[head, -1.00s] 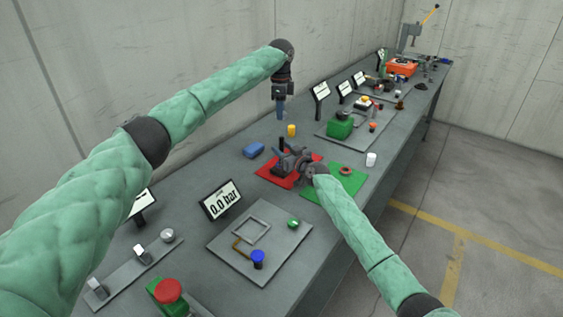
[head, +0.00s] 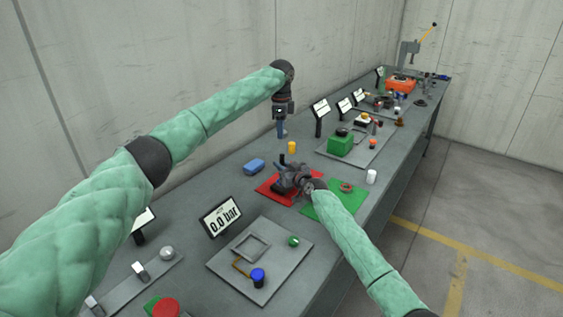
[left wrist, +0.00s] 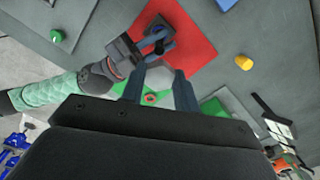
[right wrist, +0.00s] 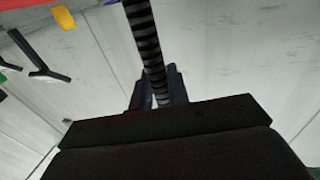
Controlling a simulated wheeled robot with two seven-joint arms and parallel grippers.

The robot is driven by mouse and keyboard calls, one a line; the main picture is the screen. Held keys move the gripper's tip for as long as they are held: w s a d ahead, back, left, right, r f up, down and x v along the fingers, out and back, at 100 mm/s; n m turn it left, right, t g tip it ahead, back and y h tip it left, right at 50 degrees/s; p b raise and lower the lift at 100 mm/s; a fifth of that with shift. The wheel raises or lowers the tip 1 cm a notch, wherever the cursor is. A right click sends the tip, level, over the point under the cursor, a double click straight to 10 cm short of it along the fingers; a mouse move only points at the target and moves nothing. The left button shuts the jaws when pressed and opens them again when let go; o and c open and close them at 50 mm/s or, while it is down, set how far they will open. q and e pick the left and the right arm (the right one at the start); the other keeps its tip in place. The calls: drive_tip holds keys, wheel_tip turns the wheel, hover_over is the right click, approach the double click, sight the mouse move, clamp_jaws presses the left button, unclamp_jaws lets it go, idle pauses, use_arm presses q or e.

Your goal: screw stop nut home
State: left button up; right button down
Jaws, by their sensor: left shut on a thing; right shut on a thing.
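My right gripper (head: 288,179) is shut on a dark ribbed threaded rod, low over the red mat (head: 270,186). The rod (right wrist: 148,40) runs between its fingers in the right wrist view, and its dark upper end stands upright above the gripper in the head view. My left gripper (head: 282,133) points down above the rod's upper end, apart from it. It is shut on a small pale grey piece (left wrist: 158,76), which looks like the nut; its shape is largely hidden by the fingers. A reddish ring (head: 346,187) lies on the green mat (head: 325,208).
A blue block (head: 254,166) and a yellow cylinder (head: 292,147) stand behind the red mat. A white cylinder (head: 371,176) stands right of the green mat. A 0.0 bar display (head: 221,217) and a plate with a blue knob (head: 258,275) are nearer. A green box (head: 347,144) is farther along.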

use_arm(q)
hover_over(281, 155)
drive_tip(key=shift+w+f, duration=0.1)
drive_tip(key=shift+f, duration=2.05)
drive_tip(key=shift+f, duration=0.1)
drive_tip(key=shift+f, duration=0.8)
drive_tip(key=shift+f, duration=0.6)
